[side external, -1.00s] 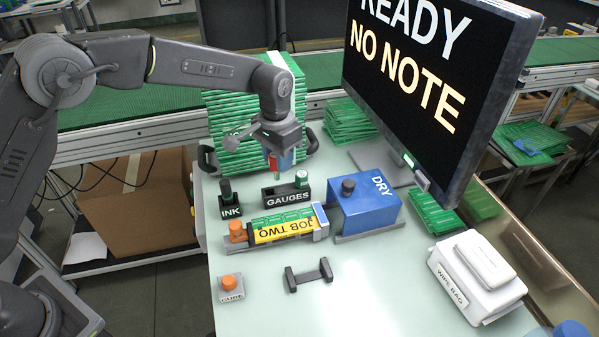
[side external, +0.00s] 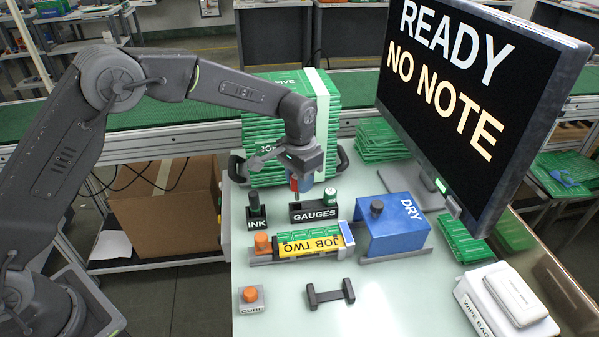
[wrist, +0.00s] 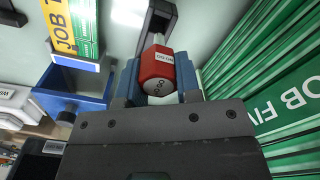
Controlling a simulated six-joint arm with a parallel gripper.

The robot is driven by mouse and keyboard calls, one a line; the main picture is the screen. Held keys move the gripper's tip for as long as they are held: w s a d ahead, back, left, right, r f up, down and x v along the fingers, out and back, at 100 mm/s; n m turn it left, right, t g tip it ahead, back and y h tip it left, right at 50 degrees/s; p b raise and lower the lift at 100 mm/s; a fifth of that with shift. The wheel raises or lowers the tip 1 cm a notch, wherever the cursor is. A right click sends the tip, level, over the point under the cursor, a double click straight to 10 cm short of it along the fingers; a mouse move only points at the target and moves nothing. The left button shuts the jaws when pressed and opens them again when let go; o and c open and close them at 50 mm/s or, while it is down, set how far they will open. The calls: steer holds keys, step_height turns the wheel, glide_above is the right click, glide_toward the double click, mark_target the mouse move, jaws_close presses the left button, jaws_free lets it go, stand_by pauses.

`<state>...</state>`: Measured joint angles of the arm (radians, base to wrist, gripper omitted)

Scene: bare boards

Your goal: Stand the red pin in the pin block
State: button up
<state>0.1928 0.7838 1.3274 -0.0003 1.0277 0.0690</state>
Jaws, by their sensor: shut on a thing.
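The red pin (side external: 294,184) is in my gripper (side external: 303,177), above the left part of the dark pin block marked GAUGES (side external: 313,217). A green-topped pin (side external: 330,195) stands at the block's right end. In the wrist view, the red head (wrist: 157,66) sits between the two blue fingers of my gripper (wrist: 158,82). A pale shaft runs from it toward the dark block (wrist: 155,18). The pin looks roughly upright; I cannot tell whether its tip is inside a hole.
An ink stamp (side external: 256,211) stands left of the block. In front lie the JOB TWO tray (side external: 297,246) and the blue DRY box (side external: 397,227). Green stacked boards (side external: 270,150) rise close behind my gripper. The monitor (side external: 465,80) stands right.

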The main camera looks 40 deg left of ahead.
steer(key=shift+f, duration=2.6)
steer(key=o, duration=1)
step_height(320, 180, up, 14)
steer(key=shift+f, duration=0.1)
